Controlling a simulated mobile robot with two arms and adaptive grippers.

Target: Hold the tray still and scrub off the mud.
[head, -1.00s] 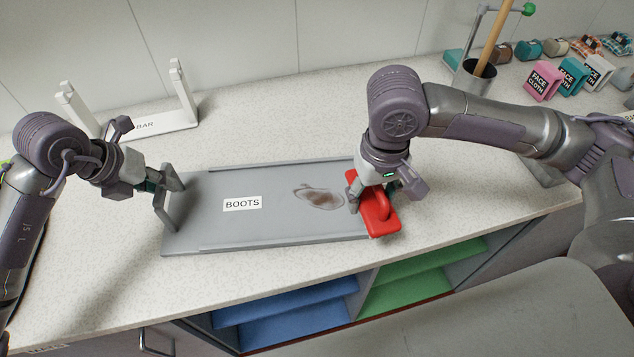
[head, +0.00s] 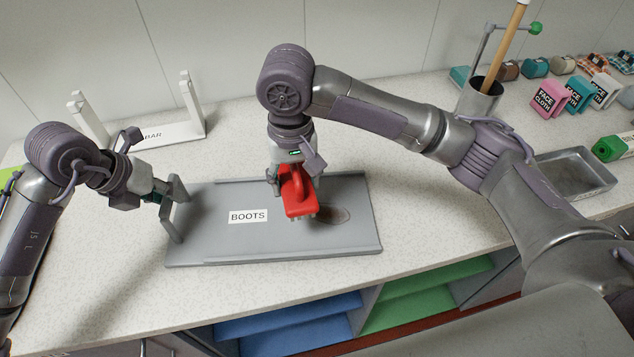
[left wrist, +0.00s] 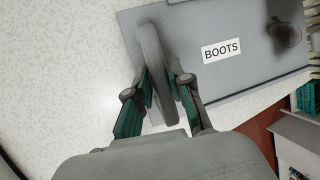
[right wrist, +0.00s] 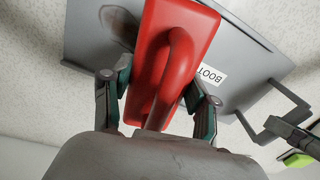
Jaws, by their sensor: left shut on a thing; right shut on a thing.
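The grey boot tray (head: 230,251) lies flat on the counter, with a white BOOTS label (head: 248,216). A brown mud stain (head: 335,216) lies on its right half, partly hidden by the red brush in the head view; it also shows in the left wrist view (left wrist: 287,36). My left gripper (head: 168,198) is shut on the tray's upright left handle (left wrist: 152,75). My right gripper (head: 292,182) is shut on the handle of the red scrubbing brush (head: 299,203). The brush is over the tray between the label and the mud, bristles down; I cannot tell whether they touch the tray.
A white bar holder (head: 150,134) stands behind the tray on the left. A metal cup (head: 478,103) with a wooden stick, several face cloth boxes (head: 550,97) and a shallow metal tray (head: 577,172) are at the right. The counter in front of the boot tray is clear.

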